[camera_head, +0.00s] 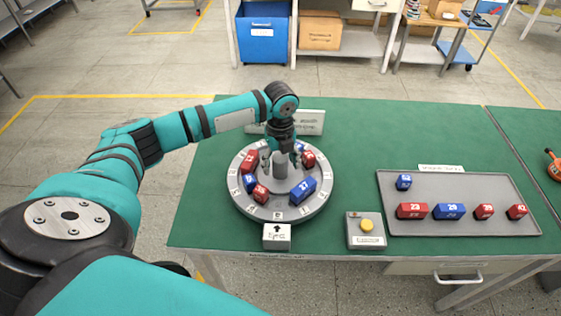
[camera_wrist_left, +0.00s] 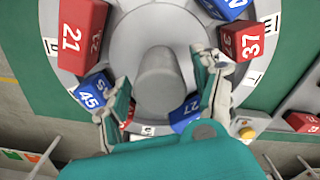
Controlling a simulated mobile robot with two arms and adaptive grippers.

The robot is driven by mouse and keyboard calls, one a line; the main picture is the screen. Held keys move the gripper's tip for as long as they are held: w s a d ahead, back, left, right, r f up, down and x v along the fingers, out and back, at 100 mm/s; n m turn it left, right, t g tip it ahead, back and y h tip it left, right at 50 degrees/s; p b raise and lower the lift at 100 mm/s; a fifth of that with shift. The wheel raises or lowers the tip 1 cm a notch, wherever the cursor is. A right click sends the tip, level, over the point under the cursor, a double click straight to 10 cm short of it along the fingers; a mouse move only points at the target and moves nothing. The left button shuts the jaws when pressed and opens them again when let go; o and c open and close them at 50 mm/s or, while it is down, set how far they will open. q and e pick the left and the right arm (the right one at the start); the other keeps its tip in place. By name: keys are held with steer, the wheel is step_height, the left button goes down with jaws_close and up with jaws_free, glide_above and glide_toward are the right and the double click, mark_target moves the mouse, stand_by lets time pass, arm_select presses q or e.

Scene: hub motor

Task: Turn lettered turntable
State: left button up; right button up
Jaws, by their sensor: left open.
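The turntable (camera_head: 242,202) is a round grey disc with lettered labels around its rim, on the green table. A grey central knob (camera_head: 280,168) stands up in its middle. Red and blue numbered blocks sit around the knob, among them a blue block 27 (camera_head: 303,191) and a red block 21 (camera_wrist_left: 80,35). My left gripper (camera_head: 281,158) points down over the turntable at the knob. In the left wrist view its open fingers (camera_wrist_left: 160,95) lie on either side of the knob (camera_wrist_left: 158,82); I cannot tell whether they touch it. My right gripper is not in view.
A small white box with an arrow (camera_head: 277,237) stands at the turntable's front. A yellow button box (camera_head: 366,228) is to its right. A grey tray (camera_head: 450,185) with several numbered blocks lies further right. A white sign (camera_head: 311,122) stands behind the turntable.

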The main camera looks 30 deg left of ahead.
arm_select(q)
jaws_close()
stand_by(0.4)
